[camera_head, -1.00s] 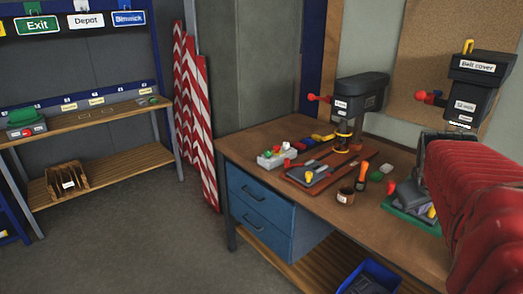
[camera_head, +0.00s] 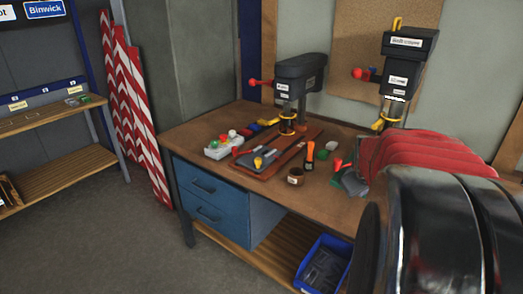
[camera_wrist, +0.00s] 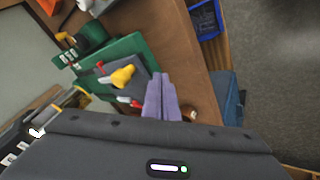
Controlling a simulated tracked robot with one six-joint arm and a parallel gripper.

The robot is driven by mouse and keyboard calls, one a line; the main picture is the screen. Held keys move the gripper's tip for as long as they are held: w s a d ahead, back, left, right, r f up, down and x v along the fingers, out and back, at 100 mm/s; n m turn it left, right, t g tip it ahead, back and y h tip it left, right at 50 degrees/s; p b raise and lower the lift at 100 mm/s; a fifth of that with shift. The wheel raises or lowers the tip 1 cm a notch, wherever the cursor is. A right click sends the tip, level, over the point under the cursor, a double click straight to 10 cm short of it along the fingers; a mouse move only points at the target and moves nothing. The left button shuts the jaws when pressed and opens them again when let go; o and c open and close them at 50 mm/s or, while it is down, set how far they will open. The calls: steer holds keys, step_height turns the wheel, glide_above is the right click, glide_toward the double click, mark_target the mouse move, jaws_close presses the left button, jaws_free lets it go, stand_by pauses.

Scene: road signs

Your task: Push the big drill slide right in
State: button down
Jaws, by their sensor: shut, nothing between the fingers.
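The big drill (camera_head: 400,65) stands at the back right of the bench, dark grey, with white labels, a red-knobbed lever and a yellow ring low on its column. In the head view my arm hides most of its foot; a grey part (camera_head: 352,183) shows beside the arm. In the wrist view a green base (camera_wrist: 127,48) carries a grey slide with a yellow knob (camera_wrist: 122,76) and red handles. My gripper (camera_wrist: 160,85), with lavender fingers, is shut and empty, just beside the grey slide; I cannot tell whether they touch. The gripper is hidden in the head view.
A smaller drill (camera_head: 300,80) stands left on the bench (camera_head: 200,135), with a red-brown board (camera_head: 262,172), a brown cup (camera_head: 296,176) and a screwdriver (camera_head: 310,155) in front. A blue bin (camera_head: 322,262) sits on the lower shelf. Floor is clear at left.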

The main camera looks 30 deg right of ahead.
steer(key=d, duration=0.3)
steer(key=shift+s+d+r, duration=0.15)
steer(key=shift+s+d, duration=0.05)
steer(key=shift+d, duration=0.1)
steer(key=shift+w+d, duration=0.1)
steer(key=shift+w, duration=0.05)
